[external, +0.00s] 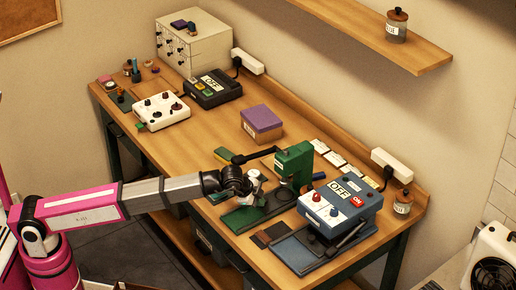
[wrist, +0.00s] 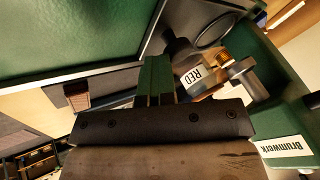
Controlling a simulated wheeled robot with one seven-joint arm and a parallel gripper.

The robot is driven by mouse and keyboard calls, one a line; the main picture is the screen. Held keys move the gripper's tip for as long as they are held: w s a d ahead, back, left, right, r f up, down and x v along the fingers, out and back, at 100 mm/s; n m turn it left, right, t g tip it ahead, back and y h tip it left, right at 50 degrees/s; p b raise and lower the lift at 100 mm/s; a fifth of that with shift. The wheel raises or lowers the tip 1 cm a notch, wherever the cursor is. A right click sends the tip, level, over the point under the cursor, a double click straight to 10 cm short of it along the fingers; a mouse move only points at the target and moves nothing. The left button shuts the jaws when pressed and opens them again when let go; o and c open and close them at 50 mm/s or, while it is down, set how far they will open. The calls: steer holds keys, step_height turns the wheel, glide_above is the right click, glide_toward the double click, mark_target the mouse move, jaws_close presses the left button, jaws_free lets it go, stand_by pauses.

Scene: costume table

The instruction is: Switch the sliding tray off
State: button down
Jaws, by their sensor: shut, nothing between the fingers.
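My gripper (external: 254,190) is beside the green machine (external: 294,163) on the front half of the table. In the wrist view my gripper's fingers (wrist: 156,78) are together and hold nothing. The blue machine (external: 325,222) stands to the right, with an "OFF" label, a red "ON" label and red and blue knobs. A flat blue-grey tray (external: 297,252) sits at its front.
A purple-lidded box (external: 262,118) stands behind the green machine. A black device (external: 212,92) with an "OFF" label, a white box with knobs (external: 162,109) and a drawer cabinet (external: 194,40) are at the far left. A jar (external: 403,201) stands at the right.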

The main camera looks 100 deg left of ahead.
steer(key=shift+w+a, duration=0.15)
steer(key=shift+w, duration=0.1)
